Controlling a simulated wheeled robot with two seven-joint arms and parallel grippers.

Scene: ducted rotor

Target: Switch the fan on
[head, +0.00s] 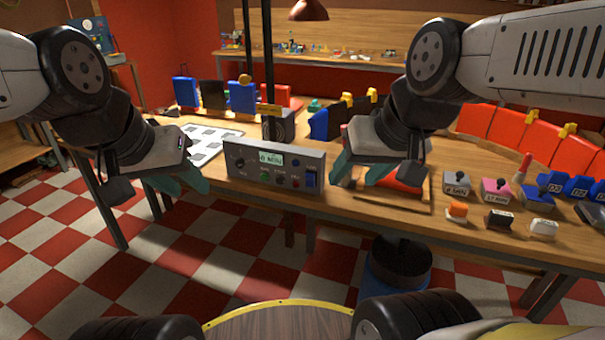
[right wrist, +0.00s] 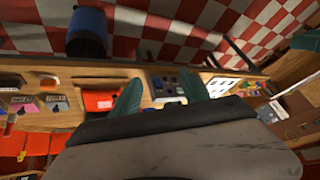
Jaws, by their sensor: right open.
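A grey control panel (head: 232,172) stands at the front edge of the workbench. I cannot make out a fan for certain.
The workbench (head: 400,207) holds small labelled boxes (head: 456,184) and red and blue bins on the right. White sheets (head: 205,140) lie behind the panel's left side. A dark and blue drum (head: 400,265) is below the bench. Open checkered floor lies in front.

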